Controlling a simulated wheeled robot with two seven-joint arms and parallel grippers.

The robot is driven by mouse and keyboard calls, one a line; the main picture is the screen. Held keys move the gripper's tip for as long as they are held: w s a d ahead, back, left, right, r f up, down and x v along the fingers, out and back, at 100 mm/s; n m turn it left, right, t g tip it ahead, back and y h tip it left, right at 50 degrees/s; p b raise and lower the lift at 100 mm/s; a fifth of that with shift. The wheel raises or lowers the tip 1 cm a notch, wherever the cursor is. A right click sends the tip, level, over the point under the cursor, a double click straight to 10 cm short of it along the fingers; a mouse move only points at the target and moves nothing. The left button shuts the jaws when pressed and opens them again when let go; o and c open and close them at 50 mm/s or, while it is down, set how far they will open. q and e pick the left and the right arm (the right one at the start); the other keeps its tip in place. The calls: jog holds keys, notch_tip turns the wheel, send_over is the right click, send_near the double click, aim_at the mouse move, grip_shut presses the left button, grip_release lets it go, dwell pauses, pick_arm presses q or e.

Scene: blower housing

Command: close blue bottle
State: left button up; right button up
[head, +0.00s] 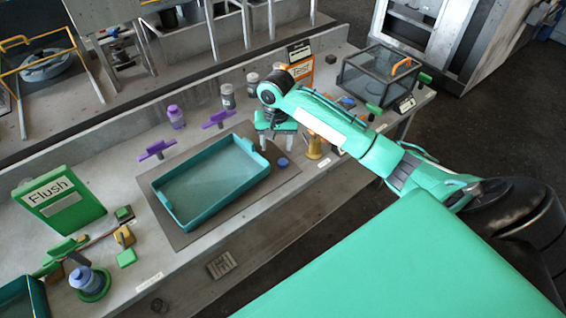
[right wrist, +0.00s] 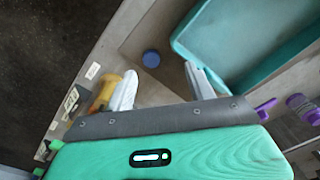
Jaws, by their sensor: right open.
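A small blue cap (head: 282,162) lies on the grey mat to the right of the teal tray; it also shows in the right wrist view (right wrist: 151,59). A blue bottle (head: 82,277) stands at the lower left in a green ring-shaped holder (head: 97,288); its top is too small to make out. My right gripper (head: 276,138) is above the bench at the tray's right end, near the cap. In the right wrist view its two pale fingers (right wrist: 160,84) are spread with nothing between them, and the cap shows beyond their tips. My left gripper is not in view.
The teal tray (head: 168,208) is empty. Behind it are a purple bottle (head: 176,117) and purple handles (head: 217,119). A yellow bottle (head: 314,147) stands just right of my gripper. A green Flush box (head: 60,200) stands at left, a glass case (head: 380,78) at right.

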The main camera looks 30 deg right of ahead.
jog(key=shift+m, duration=0.9)
jog(key=w+d+r, duration=0.2)
jog(key=d+r, duration=0.1)
jog(key=shift+r, duration=0.25)
jog(key=p, duration=0.1)
send_over(283, 162)
jog(key=f, duration=0.8)
jog(key=shift+w+f, duration=0.35)
jog(key=shift+w, duration=0.05)
jog(key=f, duration=0.1)
jog(key=f+p, duration=0.1)
jog(key=f, duration=0.2)
jog(key=shift+s+f, duration=0.35)
jog(key=shift+s, duration=0.05)
jog(key=shift+f, duration=0.25)
jog(key=shift+c, duration=0.2)
